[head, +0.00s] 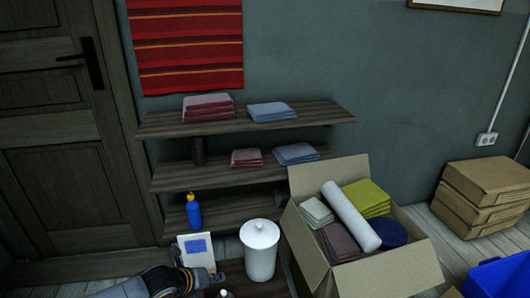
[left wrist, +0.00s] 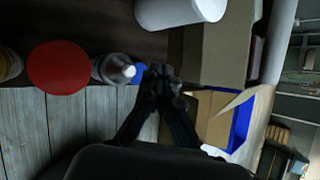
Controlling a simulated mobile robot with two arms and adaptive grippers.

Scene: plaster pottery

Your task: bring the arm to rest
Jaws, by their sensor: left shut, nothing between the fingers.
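My left arm comes in at the bottom left of the head view, with its left gripper (head: 214,278) low in front of the shelves. In the left wrist view the two dark fingers of the left gripper (left wrist: 162,76) meet at their tips, shut and empty. They appear beside a pale bottle (left wrist: 112,69) and a red round lid or disc (left wrist: 58,67); I cannot tell how close they are. My right gripper is not in view.
A white lidded canister (head: 260,250) stands right of the gripper, and an open cardboard box (head: 385,275) with cloths and a roll stands further right. A blue bottle (head: 193,212) is on the low shelf. A blue crate (head: 500,278) is at the right edge.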

